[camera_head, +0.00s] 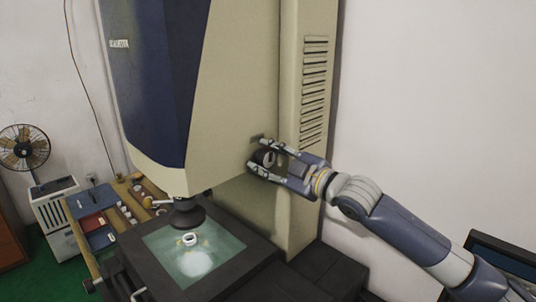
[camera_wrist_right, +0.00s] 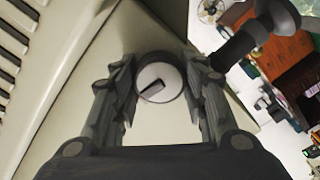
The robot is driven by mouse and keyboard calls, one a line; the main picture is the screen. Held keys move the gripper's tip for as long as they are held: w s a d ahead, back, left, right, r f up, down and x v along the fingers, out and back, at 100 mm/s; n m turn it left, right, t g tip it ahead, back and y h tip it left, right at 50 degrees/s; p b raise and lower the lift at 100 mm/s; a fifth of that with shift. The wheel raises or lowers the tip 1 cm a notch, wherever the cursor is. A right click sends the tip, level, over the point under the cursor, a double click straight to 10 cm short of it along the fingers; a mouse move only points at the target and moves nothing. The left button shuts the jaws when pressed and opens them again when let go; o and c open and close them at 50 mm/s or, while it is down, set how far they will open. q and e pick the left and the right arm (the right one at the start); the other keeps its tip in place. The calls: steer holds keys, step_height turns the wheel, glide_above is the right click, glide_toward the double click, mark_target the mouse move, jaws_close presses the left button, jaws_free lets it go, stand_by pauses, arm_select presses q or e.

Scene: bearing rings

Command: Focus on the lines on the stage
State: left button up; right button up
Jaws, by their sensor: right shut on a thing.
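A large beige and dark blue measuring machine (camera_head: 236,100) stands in the middle of the head view. Its glass stage (camera_head: 160,247) is lit below the dark lens (camera_head: 187,213). A small white ring (camera_head: 190,239) lies on the stage under the lens. A round knob (camera_head: 265,158) sits on the machine's side. My right gripper (camera_head: 262,158) is shut on the knob. In the right wrist view, the knob (camera_wrist_right: 160,84), with a dark mark on its pale face, is between the two fingers. The lines on the stage are too small to tell. My left gripper is not in view.
A wooden bench (camera_head: 150,187) with trays and small parts stands behind the machine at left. A fan (camera_head: 24,148) and a white cabinet (camera_head: 58,215) are farther left. A dark monitor (camera_head: 505,258) is at the lower right, near my right arm.

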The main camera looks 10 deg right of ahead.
steer(key=shift+n+p, duration=0.3)
steer(key=shift+n, duration=0.2)
steer(key=o, duration=1.1)
steer(key=v, duration=1.2)
steer(key=shift+a, duration=0.1)
